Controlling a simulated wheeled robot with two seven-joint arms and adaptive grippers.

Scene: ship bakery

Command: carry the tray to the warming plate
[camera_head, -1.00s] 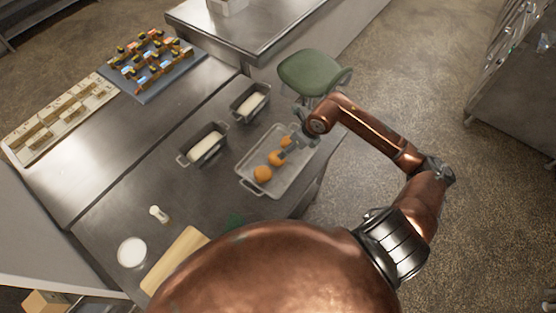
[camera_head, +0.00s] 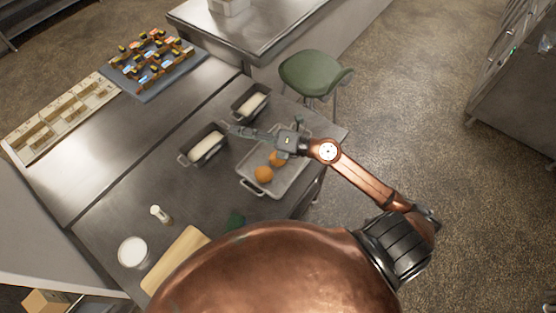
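The grey metal tray (camera_head: 289,178) lies on the steel table near its right edge, with orange-brown round buns (camera_head: 264,174) on it. My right gripper (camera_head: 232,129) reaches leftward over the tray's far end. Its fingers point left, between the two loaf tins, and nothing shows held in them. I cannot tell how far apart the fingers are. My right wrist and forearm hide part of the tray's far side. My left gripper is not in view. I cannot make out for certain which surface is the warming plate.
Two loaf tins with pale filling, a near one (camera_head: 193,157) and a far one (camera_head: 238,107), stand beside the tray. A white bowl (camera_head: 132,252), a small shaker (camera_head: 160,214) and a wooden board (camera_head: 172,262) lie nearer. A green stool (camera_head: 312,72) stands beyond the table.

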